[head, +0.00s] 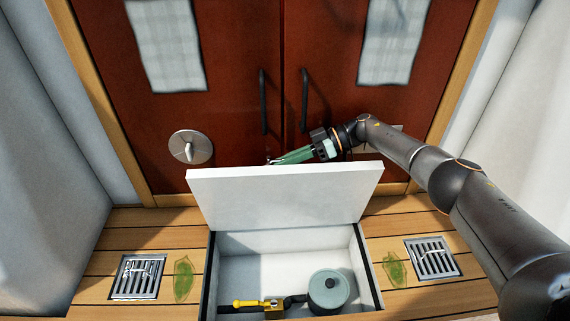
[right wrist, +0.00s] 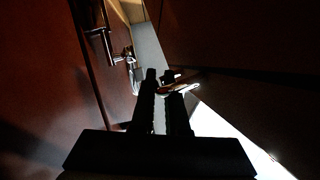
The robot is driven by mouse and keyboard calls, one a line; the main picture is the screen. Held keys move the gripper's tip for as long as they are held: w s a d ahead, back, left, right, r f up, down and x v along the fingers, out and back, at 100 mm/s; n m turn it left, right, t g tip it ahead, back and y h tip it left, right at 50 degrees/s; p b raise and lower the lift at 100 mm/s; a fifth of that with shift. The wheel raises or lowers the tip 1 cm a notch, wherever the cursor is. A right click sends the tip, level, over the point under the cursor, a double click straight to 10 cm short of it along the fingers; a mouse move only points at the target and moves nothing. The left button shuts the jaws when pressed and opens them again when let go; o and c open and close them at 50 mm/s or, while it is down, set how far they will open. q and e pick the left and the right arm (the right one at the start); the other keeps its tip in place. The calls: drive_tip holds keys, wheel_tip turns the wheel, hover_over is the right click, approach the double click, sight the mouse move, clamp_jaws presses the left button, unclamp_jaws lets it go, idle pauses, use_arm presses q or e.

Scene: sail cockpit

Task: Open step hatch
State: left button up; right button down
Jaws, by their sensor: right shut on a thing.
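The step hatch's white lid (head: 284,197) stands raised and tilted in the head view, its top edge near the red doors. The open compartment (head: 290,243) shows below it. My right gripper (head: 272,161) is at the lid's upper edge, reaching in from the right behind it. It is shut on a small part of the hatch; the lid hides the exact contact in the head view. In the dark right wrist view, the gripper's fingers (right wrist: 166,97) close near a small shiny metal piece (right wrist: 192,88). My left gripper is not in view.
The compartment holds a grey-green lidded pot (head: 329,291) and a valve with a yellow handle (head: 254,303). Red doors (head: 225,105) with black handles stand behind. Metal drain grates (head: 137,277) (head: 432,257) and green leaf shapes (head: 183,279) lie on the planks on both sides.

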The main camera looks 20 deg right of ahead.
drive_tip(key=shift+f, duration=0.1)
drive_tip(key=c, duration=0.9)
unclamp_jaws()
drive_tip(key=shift+d, duration=0.1)
drive_tip(key=v, duration=0.7)
drive_tip(key=shift+d+b, duration=0.15)
drive_tip(key=shift+b, duration=0.2)
